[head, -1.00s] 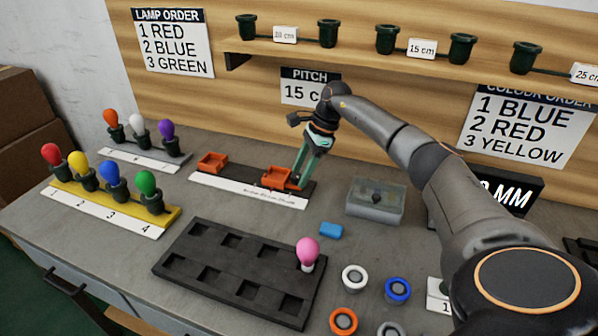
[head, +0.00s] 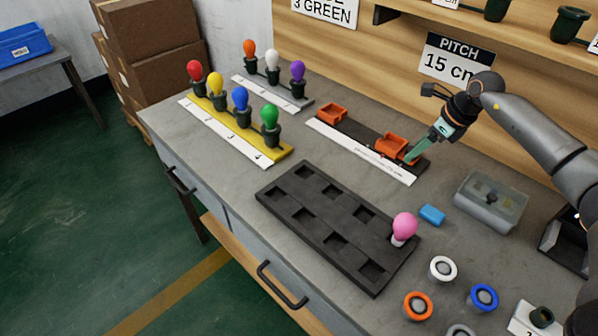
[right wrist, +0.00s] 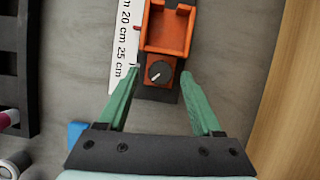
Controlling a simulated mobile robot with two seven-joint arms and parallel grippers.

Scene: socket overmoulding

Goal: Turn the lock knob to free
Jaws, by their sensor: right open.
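The lock knob (right wrist: 158,73) is a round black knob with a pale pointer line, set on a small orange block at the end of the orange carriage (right wrist: 167,28). The pointer slants toward the lower left in the right wrist view. My right gripper (right wrist: 149,75) is open, its green fingers standing on either side of the knob block, apart from it. In the head view the right gripper (head: 411,157) is at the near orange carriage (head: 391,145) on the dark rail; the fingers partly hide the knob there. My left gripper is not in view.
A white scale strip (head: 365,155) runs along the rail, with a second orange carriage (head: 332,113) at its far end. A black tray (head: 330,221) with a pink bulb (head: 404,226), a blue block (head: 432,215) and a clear box (head: 490,200) stand nearby.

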